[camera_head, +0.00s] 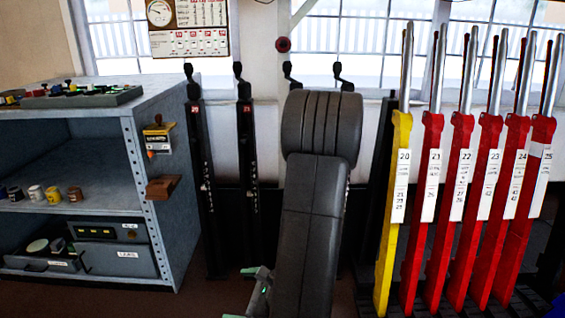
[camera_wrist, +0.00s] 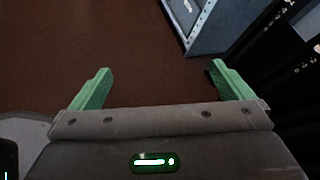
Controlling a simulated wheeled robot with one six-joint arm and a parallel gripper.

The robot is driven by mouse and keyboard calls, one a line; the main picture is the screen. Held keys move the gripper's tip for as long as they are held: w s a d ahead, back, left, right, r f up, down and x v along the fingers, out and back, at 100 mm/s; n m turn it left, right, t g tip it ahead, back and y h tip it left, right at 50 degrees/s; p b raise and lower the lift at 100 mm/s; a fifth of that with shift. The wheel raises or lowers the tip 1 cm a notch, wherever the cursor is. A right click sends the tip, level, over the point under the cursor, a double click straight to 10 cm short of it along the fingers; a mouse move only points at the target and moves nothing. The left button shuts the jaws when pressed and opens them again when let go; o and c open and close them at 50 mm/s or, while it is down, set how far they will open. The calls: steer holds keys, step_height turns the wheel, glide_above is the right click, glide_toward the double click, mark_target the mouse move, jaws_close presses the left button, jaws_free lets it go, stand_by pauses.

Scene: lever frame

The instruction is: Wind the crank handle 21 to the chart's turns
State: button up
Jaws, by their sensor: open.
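Several crank handles stand on dark upright posts along the back wall. The second from the left (camera_head: 239,72) has a small red plate that seems to read 21; its post (camera_head: 247,150) runs down to the floor. The chart (camera_head: 189,28) hangs on the wall above, with a dial and rows of red-marked boxes too small to read surely. My gripper (camera_wrist: 162,85) points at the floor, its two green fingers wide apart with nothing between them. In the head view it shows low, partly hidden by my arm, well below the crank handles and touching none.
A grey shelf unit (camera_head: 130,104) with tins and boxes stands at left. A yellow lever (camera_head: 392,210) and several red levers (camera_head: 430,190) stand at right. My arm hides parts of the right-hand crank posts. Brown floor (camera_wrist: 100,40) is clear beneath my gripper.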

steer(key=shift+w+a+m, duration=0.25)
steer(key=shift+w+m, duration=0.05)
steer(key=shift+w, duration=0.6)
steer(key=shift+s+f, duration=0.1)
steer(key=shift+f, duration=0.05)
